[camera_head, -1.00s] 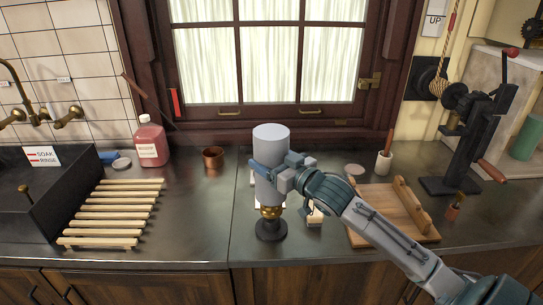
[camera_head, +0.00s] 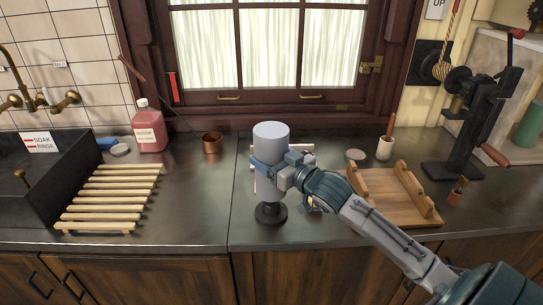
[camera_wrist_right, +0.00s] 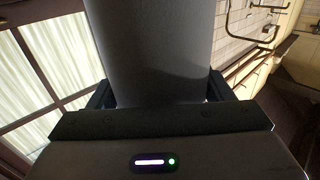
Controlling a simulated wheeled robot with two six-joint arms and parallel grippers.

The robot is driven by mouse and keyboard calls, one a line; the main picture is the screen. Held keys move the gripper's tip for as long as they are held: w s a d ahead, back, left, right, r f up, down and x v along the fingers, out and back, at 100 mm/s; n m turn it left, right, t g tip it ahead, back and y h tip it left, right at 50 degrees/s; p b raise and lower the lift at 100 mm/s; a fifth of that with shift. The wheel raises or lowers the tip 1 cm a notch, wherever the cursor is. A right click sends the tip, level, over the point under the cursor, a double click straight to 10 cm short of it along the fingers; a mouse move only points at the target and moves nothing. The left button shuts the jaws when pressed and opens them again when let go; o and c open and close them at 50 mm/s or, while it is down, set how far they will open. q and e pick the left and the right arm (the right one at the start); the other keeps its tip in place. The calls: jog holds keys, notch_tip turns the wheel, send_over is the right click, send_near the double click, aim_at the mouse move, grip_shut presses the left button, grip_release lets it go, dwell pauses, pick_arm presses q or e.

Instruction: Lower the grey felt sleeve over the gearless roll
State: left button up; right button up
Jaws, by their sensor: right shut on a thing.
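The grey felt sleeve (camera_head: 270,142) is an upright pale grey cylinder at the middle of the counter in the head view. My right gripper (camera_head: 272,170) is shut around its middle from the right. In the right wrist view the sleeve (camera_wrist_right: 155,50) fills the space between the fingers. The sleeve's lower end is right above a round black stand (camera_head: 271,213), over its short dark stem. I cannot see the roll itself; the sleeve and gripper hide whatever is inside or behind. My left gripper is not in view.
A slatted wooden rack (camera_head: 110,198) lies left, beside the dark sink (camera_head: 40,180). A pink bottle (camera_head: 149,128) and copper cup (camera_head: 212,143) stand behind. At right are a wooden tray (camera_head: 395,205), a white pot (camera_head: 385,148) and a black crank press (camera_head: 460,140). Pale pieces show partly behind the sleeve.

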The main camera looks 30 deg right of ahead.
jog(key=o, duration=1.1)
jog(key=shift+s, duration=0.15)
jog(key=shift+s+d, duration=0.1)
jog(key=shift+s, duration=0.15)
jog(key=s+p, duration=0.1)
jog(key=s, duration=0.2)
jog(key=s+d+p, duration=0.1)
jog(key=s+p, duration=0.1)
jog(key=s, duration=0.1)
jog(key=s+p, duration=0.1)
jog(key=s, duration=0.3)
jog(key=shift+d, duration=0.25)
